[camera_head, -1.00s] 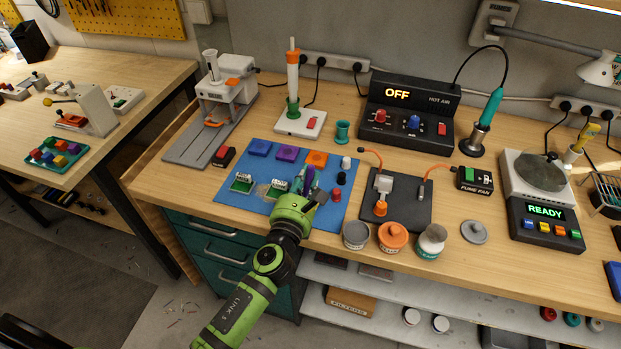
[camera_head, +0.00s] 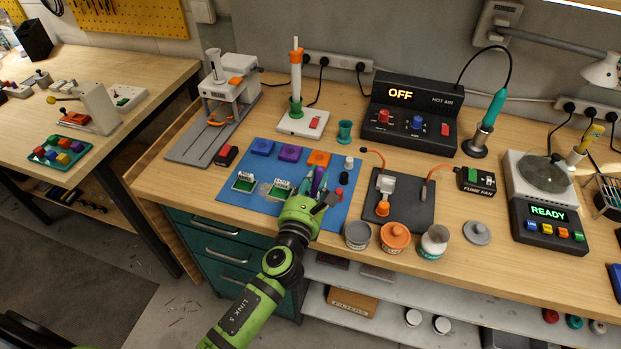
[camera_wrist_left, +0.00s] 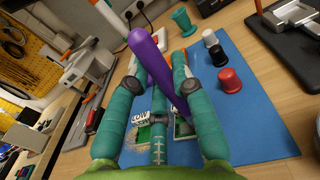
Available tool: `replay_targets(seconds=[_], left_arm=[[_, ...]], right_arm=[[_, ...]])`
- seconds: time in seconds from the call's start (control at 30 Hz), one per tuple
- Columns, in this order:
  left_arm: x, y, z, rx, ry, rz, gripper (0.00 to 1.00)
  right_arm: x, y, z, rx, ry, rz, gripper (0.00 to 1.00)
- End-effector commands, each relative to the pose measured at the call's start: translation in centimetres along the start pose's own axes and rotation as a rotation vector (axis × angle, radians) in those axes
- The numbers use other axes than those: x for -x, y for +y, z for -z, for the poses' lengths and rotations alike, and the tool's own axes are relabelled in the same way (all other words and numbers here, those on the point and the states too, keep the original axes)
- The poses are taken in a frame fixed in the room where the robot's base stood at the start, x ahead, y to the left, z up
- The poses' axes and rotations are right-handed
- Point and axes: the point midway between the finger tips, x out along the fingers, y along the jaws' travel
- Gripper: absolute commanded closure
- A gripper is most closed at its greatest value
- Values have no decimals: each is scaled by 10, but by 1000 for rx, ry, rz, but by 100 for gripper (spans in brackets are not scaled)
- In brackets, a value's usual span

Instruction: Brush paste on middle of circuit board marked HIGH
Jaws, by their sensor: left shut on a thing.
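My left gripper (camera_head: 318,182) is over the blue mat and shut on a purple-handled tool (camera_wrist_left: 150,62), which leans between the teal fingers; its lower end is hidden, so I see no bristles. Green circuit boards with white labels lie on the mat: one at left (camera_head: 243,184) and one just left of my gripper (camera_head: 279,192). In the left wrist view, one board (camera_wrist_left: 144,134) has a label that seems to read LOW, and another board (camera_wrist_left: 183,128) is partly hidden by the tool and finger. I cannot read HIGH on any label. My right gripper is not in view.
Blue, purple and orange blocks (camera_head: 289,154) line the back of the mat (camera_head: 240,204). White, black and red pieces (camera_head: 338,193) stand right of my gripper. Grey, orange and white jars (camera_head: 434,243) stand along the front edge. A dark fan pad (camera_head: 410,213) lies to the right.

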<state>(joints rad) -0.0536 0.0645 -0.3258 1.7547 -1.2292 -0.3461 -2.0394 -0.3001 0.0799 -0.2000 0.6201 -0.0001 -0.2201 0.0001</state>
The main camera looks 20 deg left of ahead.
Motion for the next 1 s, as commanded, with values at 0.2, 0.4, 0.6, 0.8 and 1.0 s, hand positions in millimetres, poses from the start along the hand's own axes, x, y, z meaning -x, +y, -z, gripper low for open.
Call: replay_targets(seconds=[0.2, 0.4, 0.6, 0.8, 1.0], left_arm=[[1, -6, 0, 2, 1, 1, 100], [0, -2, 0, 0, 1, 1, 100], [-1, 6, 1, -1, 1, 0, 100], [-1, 13, 2, -1, 1, 0, 100], [-2, 19, 3, 0, 1, 0, 100]], right_arm=[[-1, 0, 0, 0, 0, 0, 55], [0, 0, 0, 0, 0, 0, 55], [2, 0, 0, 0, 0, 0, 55], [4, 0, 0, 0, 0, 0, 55], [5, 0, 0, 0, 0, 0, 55]])
